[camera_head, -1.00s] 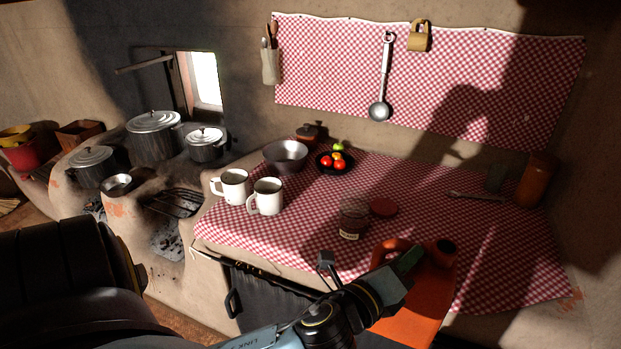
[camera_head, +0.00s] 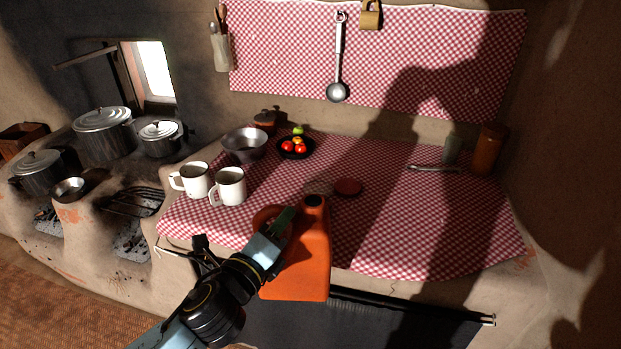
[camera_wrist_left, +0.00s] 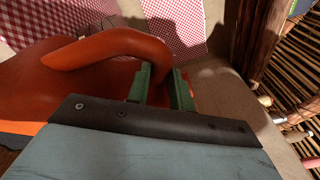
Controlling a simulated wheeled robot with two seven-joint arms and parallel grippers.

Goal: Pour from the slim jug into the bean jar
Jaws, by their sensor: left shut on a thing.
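The slim jug (camera_head: 302,268) is orange, with a dark open mouth at its top, and stands about upright in front of the counter. My left gripper (camera_head: 285,218) is shut on its handle, left of the mouth. In the left wrist view the orange handle (camera_wrist_left: 112,44) passes at the green fingers of the gripper (camera_wrist_left: 162,86). My right gripper is not in view.
Two white mugs (camera_head: 229,185), a metal bowl (camera_head: 244,146) and a black dish (camera_head: 296,153) of fruit and vegetables stand left and behind. A brown container (camera_head: 486,150) stands at the back right. The cloth (camera_head: 420,225) is clear at right. Lidded pots (camera_head: 102,133) stand on the hearth.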

